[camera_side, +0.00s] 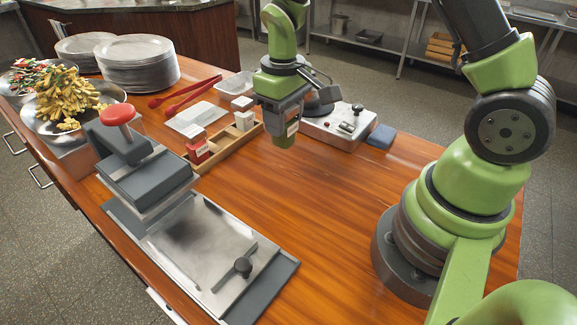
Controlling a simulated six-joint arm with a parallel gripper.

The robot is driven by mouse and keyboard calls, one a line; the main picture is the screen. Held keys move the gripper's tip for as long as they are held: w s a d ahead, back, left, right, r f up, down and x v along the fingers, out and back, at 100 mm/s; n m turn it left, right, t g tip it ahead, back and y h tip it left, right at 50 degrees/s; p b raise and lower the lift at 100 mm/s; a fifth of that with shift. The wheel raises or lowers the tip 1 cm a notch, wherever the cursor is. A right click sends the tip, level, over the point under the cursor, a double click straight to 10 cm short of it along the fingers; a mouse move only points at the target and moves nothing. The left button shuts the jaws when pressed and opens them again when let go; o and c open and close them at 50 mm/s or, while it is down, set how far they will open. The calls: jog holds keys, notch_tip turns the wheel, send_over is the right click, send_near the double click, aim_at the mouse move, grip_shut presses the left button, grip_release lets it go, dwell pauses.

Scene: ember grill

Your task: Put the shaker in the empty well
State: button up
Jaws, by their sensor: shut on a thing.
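My gripper (283,112) points down above the table, to the right of the wooden rack. It is shut on the shaker (285,138), a small green container with a pale label. The fingers hide its upper part. The shaker hangs about upright, apart from the rack. The long wooden rack (226,149) holds a red container (198,148) at its left end and a white container (244,120) towards its right end. Between these two the rack shows an empty well (222,138).
A grill press with a red knob (116,114) stands at front left. A steel plate (200,240) lies before it. Stacked plates (137,62) and food trays are at back left. Red tongs (185,94) lie behind the rack. A metal box (335,127) is right.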

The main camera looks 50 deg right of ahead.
send_over(284, 176)
notch_tip(284, 176, down, 8)
jog(key=shift+d+f, duration=0.1)
jog(key=shift+f, duration=0.05)
jog(key=shift+f, duration=0.1)
jog(key=o, duration=1)
